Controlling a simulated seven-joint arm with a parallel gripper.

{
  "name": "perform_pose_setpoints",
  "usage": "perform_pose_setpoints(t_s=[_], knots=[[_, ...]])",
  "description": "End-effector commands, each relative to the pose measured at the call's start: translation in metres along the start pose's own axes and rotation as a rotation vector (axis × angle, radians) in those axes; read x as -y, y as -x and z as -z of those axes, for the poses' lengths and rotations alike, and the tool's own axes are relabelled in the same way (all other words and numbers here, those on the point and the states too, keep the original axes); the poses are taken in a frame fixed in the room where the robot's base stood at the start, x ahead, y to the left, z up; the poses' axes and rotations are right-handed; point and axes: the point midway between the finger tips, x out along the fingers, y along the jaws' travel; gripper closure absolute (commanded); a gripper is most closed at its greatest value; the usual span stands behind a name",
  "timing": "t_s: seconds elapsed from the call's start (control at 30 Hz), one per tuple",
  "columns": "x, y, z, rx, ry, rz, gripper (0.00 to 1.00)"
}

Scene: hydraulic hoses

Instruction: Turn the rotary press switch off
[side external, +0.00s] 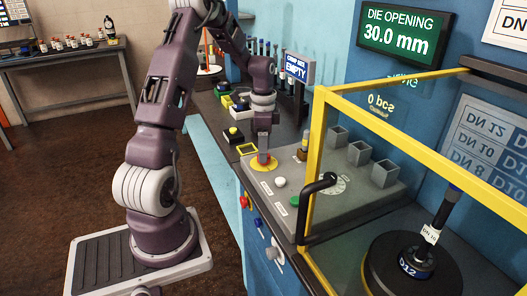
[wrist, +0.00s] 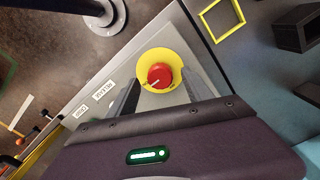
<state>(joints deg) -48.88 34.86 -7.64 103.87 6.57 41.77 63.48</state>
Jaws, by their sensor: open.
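A round red knob (wrist: 160,75) with a white pointer line sits on a yellow disc (wrist: 152,58) in the wrist view. In the side external view, the yellow disc (side external: 258,166) is on the near left corner of the grey control panel (side external: 310,225). My gripper (side external: 264,153) is directly above the knob, pointing down. In the wrist view its fingers are apart, one on each side of the knob, with gaps visible. Whether the fingertips reach down to the knob's height is unclear. The switch's off marking is not readable.
The panel also carries a white button (side external: 280,182), a green button (side external: 294,201) and a black bent handle (side external: 317,205). A yellow-framed guard (side external: 318,150) stands close on the right. Several grey bins (side external: 385,173) are behind.

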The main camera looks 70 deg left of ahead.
Motion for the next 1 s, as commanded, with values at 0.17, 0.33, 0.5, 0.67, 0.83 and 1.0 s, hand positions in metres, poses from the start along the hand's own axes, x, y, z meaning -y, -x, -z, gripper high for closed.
perform_pose_setpoints(t_s=[0.17, 0.33, 0.5, 0.67, 0.83, 1.0], knots=[[-0.0001, -0.0138, 0.0005, -0.001, 0.001, 0.001, 0.41], [-0.0001, -0.0139, 0.0006, -0.001, 0.001, 0.002, 0.41], [-0.0002, -0.0138, 0.0006, -0.001, 0.001, 0.002, 0.68], [-0.0002, -0.0136, 0.0006, -0.001, 0.001, 0.002, 1.00], [-0.0002, -0.0135, 0.0006, -0.001, 0.009, 0.002, 1.00], [-0.0004, -0.0134, 0.0007, -0.001, 0.056, 0.002, 1.00]])
